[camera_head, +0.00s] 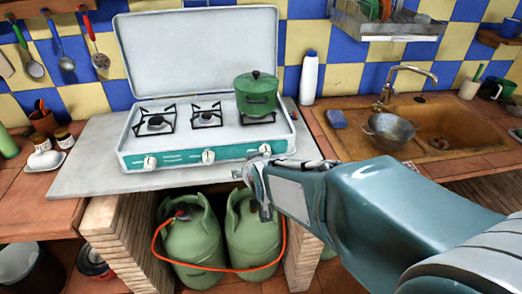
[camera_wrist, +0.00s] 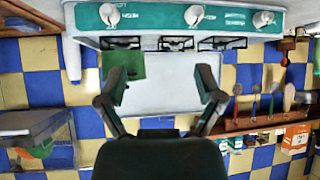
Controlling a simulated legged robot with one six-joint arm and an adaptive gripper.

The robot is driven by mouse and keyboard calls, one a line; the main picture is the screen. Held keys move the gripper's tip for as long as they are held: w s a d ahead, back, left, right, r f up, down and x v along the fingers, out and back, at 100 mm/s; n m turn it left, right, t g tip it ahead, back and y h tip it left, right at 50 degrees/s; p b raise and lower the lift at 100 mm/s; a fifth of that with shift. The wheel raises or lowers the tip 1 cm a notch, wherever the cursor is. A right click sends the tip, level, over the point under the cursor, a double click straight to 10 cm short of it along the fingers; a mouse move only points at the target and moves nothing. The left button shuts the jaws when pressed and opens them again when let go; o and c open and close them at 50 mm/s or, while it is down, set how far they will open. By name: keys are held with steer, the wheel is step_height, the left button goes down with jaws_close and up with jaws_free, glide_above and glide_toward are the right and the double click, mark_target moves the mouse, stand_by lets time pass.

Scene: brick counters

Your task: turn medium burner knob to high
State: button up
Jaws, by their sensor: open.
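A white gas stove (camera_head: 135,150) with a raised lid and a teal front panel stands on the counter. Its front has three white knobs: left (camera_head: 150,162), middle (camera_head: 208,156) and right (camera_head: 265,150). I cannot tell which one is labelled medium. My gripper (camera_head: 256,185) is in front of the stove's right end, just below the right knob, apart from it. In the wrist view, which looks upside down, the knobs show along the top: one at left (camera_wrist: 109,14), the middle one (camera_wrist: 194,15) and one at right (camera_wrist: 263,19). My gripper (camera_wrist: 162,82) is open and empty there.
A green lidded pot (camera_head: 257,95) sits on the right burner; the other two burners are bare. Two green gas cylinders (camera_head: 192,240) with an orange hose stand under the counter. A sink (camera_head: 445,125) with a metal bowl (camera_head: 390,132) is at right.

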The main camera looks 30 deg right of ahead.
steer(key=w+d+f+m+t+h, duration=0.1)
steer(key=w+d+f+t, duration=0.2)
steer(key=w+d+f, duration=0.25)
steer(key=m+t+h, duration=0.1)
steer(key=t+h, duration=0.2)
steer(key=t, duration=0.1)
glide_toward(266, 152)
steer(key=x, duration=1)
steer(key=shift+w+d+f, duration=0.1)
steer(key=shift+w+f, duration=0.05)
steer(key=shift+f, duration=0.2)
steer(key=c, duration=1.1)
